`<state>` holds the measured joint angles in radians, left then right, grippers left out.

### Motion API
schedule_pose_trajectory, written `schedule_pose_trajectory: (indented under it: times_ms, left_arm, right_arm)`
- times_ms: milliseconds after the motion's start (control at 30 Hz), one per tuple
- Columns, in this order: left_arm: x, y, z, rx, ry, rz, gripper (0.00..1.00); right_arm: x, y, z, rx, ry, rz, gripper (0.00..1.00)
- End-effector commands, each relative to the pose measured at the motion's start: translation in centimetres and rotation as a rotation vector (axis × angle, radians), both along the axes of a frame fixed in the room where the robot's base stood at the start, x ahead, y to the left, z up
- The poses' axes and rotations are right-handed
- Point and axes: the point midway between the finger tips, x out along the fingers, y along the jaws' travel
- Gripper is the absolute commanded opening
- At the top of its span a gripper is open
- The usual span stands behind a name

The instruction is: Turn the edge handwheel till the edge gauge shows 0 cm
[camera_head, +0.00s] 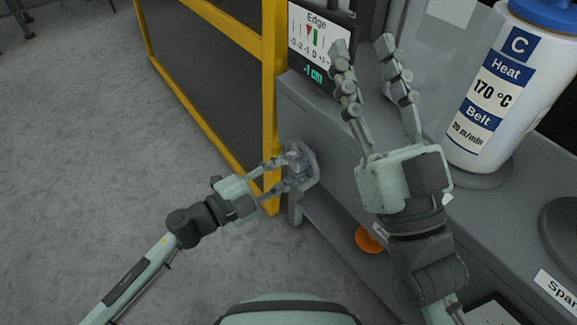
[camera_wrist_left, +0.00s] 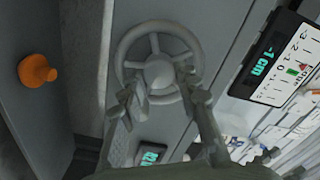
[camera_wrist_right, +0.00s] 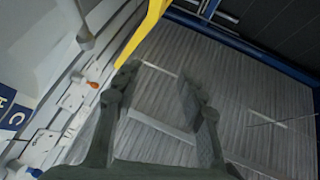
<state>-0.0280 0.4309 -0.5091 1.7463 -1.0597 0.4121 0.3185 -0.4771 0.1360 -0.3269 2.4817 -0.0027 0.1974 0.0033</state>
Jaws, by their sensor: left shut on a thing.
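The edge handwheel (camera_head: 304,166) is a grey spoked wheel on the side of the machine. It also shows in the left wrist view (camera_wrist_left: 124,50), facing the camera. My left gripper (camera_head: 284,172) is at the wheel, its fingers closed on part of it around the hub; the exact contact is hard to see. The edge gauge (camera_head: 318,48) shows -1 cm in green digits, with a red pointer left of a green mark; it also shows in the left wrist view (camera_wrist_left: 282,62). My right gripper (camera_head: 372,62) is open and empty, raised above the machine in front of the gauge's right side.
A white bottle (camera_head: 500,95) labelled C, Heat 170 °C, Belt 20 m/min stands on the machine top at right. An orange knob (camera_head: 369,240) sits below on the machine side. A yellow-framed guard (camera_head: 270,100) stands left of the wheel.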

Motion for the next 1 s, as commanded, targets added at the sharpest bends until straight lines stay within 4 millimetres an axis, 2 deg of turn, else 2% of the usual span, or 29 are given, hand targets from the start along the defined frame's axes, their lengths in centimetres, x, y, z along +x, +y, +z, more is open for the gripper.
schedule_pose_trajectory:
  times_ms: [267,500,1000]
  left_arm:
    - [0.0,0.0,-0.2,0.146,-0.201,0.0,0.03]
    - [0.0,0.0,-0.2,0.245,-0.335,0.0,0.03]
    - [0.0,0.0,-0.2,0.324,-0.443,0.0,0.03]
  right_arm:
    - [-0.3,-0.2,0.1,0.009,-0.027,-0.002,0.4]
    - [-0.8,-0.6,1.1,0.024,-0.089,-0.007,0.4]
    - [-1.2,-0.8,1.4,0.041,-0.133,-0.013,0.4]
